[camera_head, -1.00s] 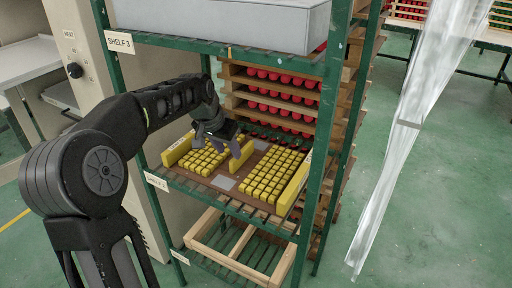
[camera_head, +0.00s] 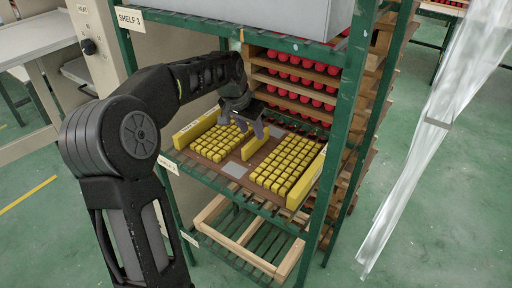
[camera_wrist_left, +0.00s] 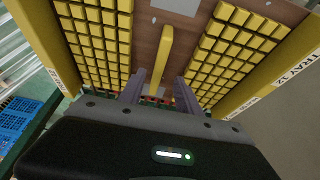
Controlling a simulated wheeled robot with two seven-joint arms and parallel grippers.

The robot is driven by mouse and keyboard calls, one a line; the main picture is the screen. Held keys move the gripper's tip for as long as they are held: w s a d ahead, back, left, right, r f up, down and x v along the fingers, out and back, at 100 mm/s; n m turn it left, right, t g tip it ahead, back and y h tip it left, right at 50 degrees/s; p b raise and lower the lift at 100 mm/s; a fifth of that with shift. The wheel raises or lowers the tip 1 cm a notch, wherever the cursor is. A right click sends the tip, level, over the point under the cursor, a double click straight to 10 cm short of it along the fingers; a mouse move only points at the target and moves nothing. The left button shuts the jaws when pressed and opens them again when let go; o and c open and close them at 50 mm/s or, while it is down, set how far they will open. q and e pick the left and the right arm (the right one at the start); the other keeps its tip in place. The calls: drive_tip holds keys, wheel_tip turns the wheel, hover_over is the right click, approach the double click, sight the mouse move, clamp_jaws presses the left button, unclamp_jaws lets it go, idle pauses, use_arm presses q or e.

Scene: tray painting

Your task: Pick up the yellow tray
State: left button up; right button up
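The yellow tray (camera_head: 238,170) lies on the middle shelf: a brown board with rows of yellow blocks, a yellow wall along each side and a raised yellow handle (camera_head: 262,138) between the block groups. In the left wrist view the handle (camera_wrist_left: 165,48) stands upright in line with the gap between my fingers. My left gripper (camera_head: 246,126) is over the rear part of the tray, close to the handle. Its two fingers (camera_wrist_left: 160,92) are apart, with nothing gripped. I cannot tell how far the fingertips are from the handle. My right gripper is not in view.
Green rack posts (camera_head: 340,130) stand around the tray, with a grey bin (camera_head: 270,15) on the shelf above. A wooden frame (camera_head: 205,217) lies on the shelf below. Red items on wooden racks (camera_head: 300,80) are behind. A translucent strip (camera_head: 430,140) hangs at right.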

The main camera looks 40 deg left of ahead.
sight(256, 144)
use_arm(q)
drive_tip(key=shift+x, duration=2.6)
drive_tip(key=shift+d, duration=0.15)
drive_tip(key=shift+c, duration=0.6)
clamp_jaws()
drive_tip(key=shift+w+r, duration=0.1)
drive_tip(key=shift+r, duration=0.05)
